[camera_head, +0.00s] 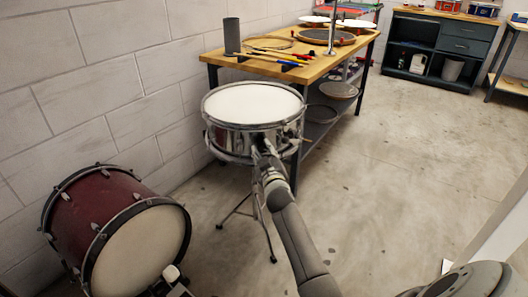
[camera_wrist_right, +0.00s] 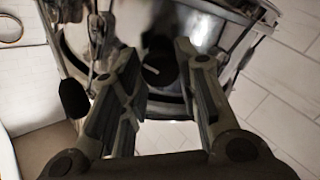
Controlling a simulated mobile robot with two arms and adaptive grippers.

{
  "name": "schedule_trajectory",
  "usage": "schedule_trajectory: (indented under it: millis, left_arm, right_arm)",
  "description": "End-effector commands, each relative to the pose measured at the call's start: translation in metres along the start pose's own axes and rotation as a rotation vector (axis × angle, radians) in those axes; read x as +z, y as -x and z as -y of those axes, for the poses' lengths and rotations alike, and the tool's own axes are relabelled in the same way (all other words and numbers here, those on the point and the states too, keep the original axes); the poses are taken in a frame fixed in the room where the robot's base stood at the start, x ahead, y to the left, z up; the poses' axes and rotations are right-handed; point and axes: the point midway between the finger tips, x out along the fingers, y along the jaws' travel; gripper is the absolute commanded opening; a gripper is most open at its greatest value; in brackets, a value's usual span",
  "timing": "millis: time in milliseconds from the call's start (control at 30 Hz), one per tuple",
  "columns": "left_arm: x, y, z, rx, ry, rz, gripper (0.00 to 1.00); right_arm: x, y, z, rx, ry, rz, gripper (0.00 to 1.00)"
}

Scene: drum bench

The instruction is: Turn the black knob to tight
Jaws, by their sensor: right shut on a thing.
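The snare drum (camera_head: 254,104) stands on a metal stand, with a white head and a chrome shell. My right gripper (camera_head: 263,147) reaches the front of its shell, and its arm hides part of the drum and stand. In the right wrist view, the black knob (camera_wrist_right: 159,70) sits on the drum's shell (camera_wrist_right: 200,30) and has a short pale mark on its face. The two fingers of my right gripper (camera_wrist_right: 159,58) are on either side of the knob, shut on it. The knob is too small to make out in the head view. My left gripper is not in view.
A red bass drum (camera_head: 85,215) lies on its side on the floor at lower left. A wooden workbench (camera_head: 335,68) with sticks and drum parts stands behind the snare. A block wall (camera_head: 80,70) runs along the left. The floor (camera_head: 390,150) to the right is open.

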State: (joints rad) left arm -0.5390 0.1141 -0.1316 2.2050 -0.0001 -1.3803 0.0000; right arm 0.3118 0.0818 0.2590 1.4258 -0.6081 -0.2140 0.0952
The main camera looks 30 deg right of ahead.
Motion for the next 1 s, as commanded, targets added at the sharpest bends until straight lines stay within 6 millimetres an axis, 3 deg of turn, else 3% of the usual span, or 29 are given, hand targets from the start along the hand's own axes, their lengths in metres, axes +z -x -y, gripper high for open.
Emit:
schedule_trajectory:
  millis: [500,533,700,1000]
  left_arm:
    - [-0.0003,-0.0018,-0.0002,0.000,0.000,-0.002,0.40]
    - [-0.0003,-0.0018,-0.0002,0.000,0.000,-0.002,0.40]
    - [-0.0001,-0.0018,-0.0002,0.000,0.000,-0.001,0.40]
    - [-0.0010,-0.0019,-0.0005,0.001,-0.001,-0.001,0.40]
  right_arm:
    - [0.0005,0.0002,0.0008,-0.001,0.028,0.000,0.06]
    - [0.0005,0.0002,0.0008,-0.001,0.027,0.000,0.32]
    - [0.0004,0.0002,0.0006,-0.001,0.027,0.000,0.53]
    - [0.0002,0.0006,0.0003,0.000,0.026,0.000,0.53]
